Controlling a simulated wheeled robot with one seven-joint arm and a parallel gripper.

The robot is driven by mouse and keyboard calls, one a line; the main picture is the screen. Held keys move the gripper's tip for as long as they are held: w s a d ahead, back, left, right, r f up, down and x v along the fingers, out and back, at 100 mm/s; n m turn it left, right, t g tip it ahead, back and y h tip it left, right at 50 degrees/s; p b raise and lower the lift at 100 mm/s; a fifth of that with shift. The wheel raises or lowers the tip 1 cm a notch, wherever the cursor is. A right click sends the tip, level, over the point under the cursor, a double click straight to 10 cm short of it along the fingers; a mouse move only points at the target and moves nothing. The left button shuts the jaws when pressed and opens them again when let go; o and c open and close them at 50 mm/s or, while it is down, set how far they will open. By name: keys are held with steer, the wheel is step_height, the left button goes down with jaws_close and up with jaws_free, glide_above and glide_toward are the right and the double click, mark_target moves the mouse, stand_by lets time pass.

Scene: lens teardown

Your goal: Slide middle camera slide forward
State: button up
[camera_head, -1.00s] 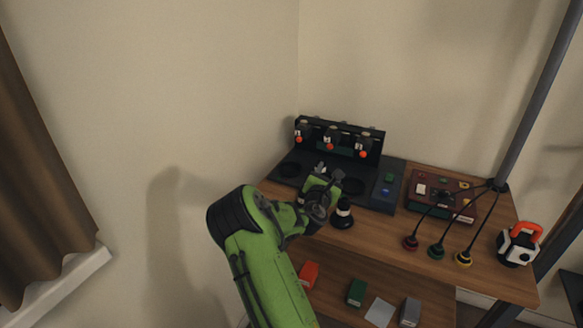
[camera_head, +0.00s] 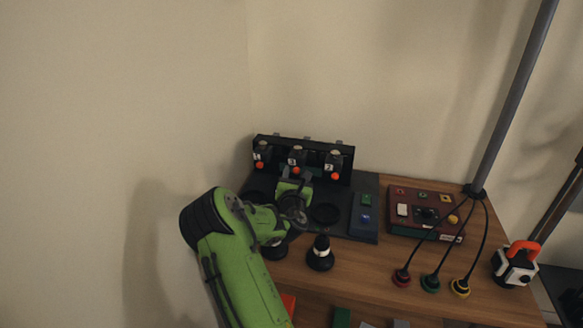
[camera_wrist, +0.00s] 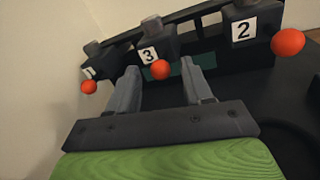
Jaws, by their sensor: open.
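The middle camera slide (camera_head: 294,158) is a dark block labelled 3 with an orange ball knob, on the black rack at the back of the table. It also shows in the wrist view (camera_wrist: 157,48). My gripper (camera_head: 296,175) is in front of it, with the jaws open and empty. In the wrist view, the orange knob (camera_wrist: 160,70) appears between the two grey fingertips (camera_wrist: 160,74). I cannot tell whether the tips reach past it. Slides 1 (camera_head: 261,154) and 2 (camera_head: 333,163) stand on either side, each with an orange knob.
A black base with round recesses (camera_head: 326,214) lies before the rack. A black lens-like piece (camera_head: 320,254) stands in front. To the right are a control panel (camera_head: 362,212), a dark red box (camera_head: 425,210), cabled plugs (camera_head: 430,283) and an orange-handled device (camera_head: 515,265).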

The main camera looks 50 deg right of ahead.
steer(key=shift+s+r, duration=0.1)
jaws_close()
stand_by(0.4)
